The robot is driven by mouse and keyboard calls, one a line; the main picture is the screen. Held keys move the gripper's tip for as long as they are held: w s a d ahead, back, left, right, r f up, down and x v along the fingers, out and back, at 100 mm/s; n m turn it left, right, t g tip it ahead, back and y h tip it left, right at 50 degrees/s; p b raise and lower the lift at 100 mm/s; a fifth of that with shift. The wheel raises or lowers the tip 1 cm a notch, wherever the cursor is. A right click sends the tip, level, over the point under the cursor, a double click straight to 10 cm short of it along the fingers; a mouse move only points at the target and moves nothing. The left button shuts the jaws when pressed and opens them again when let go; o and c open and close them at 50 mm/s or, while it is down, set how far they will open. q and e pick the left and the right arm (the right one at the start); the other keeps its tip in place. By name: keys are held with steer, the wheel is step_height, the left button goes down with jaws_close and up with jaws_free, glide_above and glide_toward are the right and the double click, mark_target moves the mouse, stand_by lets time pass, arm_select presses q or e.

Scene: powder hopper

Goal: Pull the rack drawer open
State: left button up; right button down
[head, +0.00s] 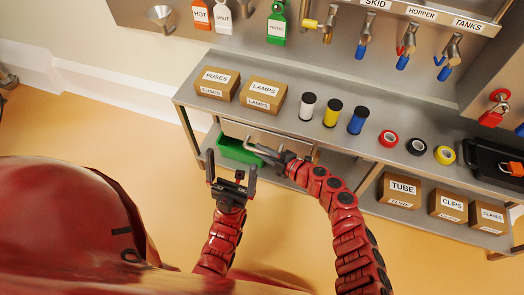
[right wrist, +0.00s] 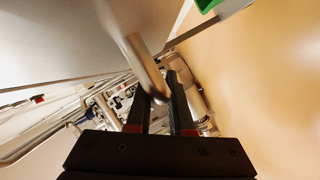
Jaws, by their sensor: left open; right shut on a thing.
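The rack drawer (head: 262,136) sits under the left part of the rack's steel top, its front facing me. I cannot tell whether it stands slightly out. Its bar handle (right wrist: 147,66) shows in the right wrist view, passing between the two black fingers. My right gripper (head: 277,155) reaches the drawer front and is shut on this handle; it also shows in the right wrist view (right wrist: 163,105). My arm and gripper hide part of the handle in the head view. My left gripper (head: 231,178) is open and empty, pointing up just left of the right gripper, apart from the drawer.
A green bin (head: 240,151) lies below the drawer, close to the grippers. The rack top holds the FUSES box (head: 217,82), the LAMPS box (head: 262,95), bottles and tape rolls. Boxes such as TUBE (head: 400,191) stand on the lower shelf. The floor in front is clear.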

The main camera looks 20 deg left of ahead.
steer(key=shift+s, duration=0.1)
stand_by(0.5)
steer(key=shift+s+r+p, duration=0.1)
steer(key=shift+s+p, duration=0.15)
steer(key=shift+p, duration=0.05)
steer(key=s+p, duration=0.5)
steer(key=s, duration=1)
steer(key=shift+s+a+p, duration=0.15)
steer(key=shift+a+p, duration=0.1)
steer(key=shift+p, duration=0.1)
steer(key=c, duration=0.8)
jaws_free()
